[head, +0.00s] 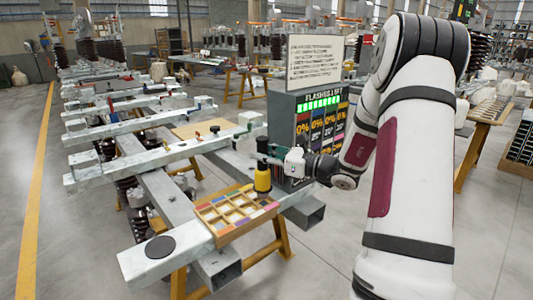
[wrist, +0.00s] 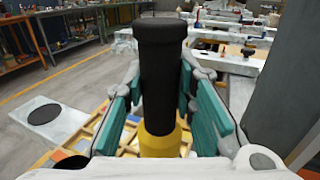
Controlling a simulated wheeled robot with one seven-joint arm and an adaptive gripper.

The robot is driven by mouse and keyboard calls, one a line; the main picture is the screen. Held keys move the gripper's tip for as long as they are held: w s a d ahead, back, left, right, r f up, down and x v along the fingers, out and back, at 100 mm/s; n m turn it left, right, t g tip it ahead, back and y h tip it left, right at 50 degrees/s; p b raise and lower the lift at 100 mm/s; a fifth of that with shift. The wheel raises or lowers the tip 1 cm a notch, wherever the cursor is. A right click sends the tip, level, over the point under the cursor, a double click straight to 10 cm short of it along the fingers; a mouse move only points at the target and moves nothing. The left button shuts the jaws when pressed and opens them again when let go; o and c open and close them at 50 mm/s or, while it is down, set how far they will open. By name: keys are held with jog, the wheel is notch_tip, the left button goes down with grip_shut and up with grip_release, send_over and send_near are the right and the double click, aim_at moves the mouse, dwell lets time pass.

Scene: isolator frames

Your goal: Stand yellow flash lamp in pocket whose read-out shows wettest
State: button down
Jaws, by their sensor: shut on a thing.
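The yellow flash lamp (head: 263,181) has a black upper part and is upright. My gripper (head: 264,159) is shut on its black part; in the wrist view the teal finger pads stand on both sides of the lamp (wrist: 160,142). The wooden pocket tray (head: 222,241) lies below and left of the lamp, with several pockets and coloured tags. The lamp is at the tray's far right side; I cannot tell whether its base touches anything. The read-out board (head: 309,107) has a green bar and coloured columns with percentages; its digits are too small to read surely.
A pale sign (head: 315,62) stands above the board. A black disc (head: 160,246) lies on the pale beam left of the tray. Metal beams (head: 150,157) with small clamps lie behind. A square tube end (head: 306,212) sticks out right of the tray.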

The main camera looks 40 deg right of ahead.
aim_at(263, 169)
jog(key=shift+f, duration=1.05)
jog(key=shift+f+b, duration=0.15)
jog(key=shift+b, duration=0.15)
jog(key=c, duration=1.3)
grip_release()
jog(key=shift+c, duration=0.2)
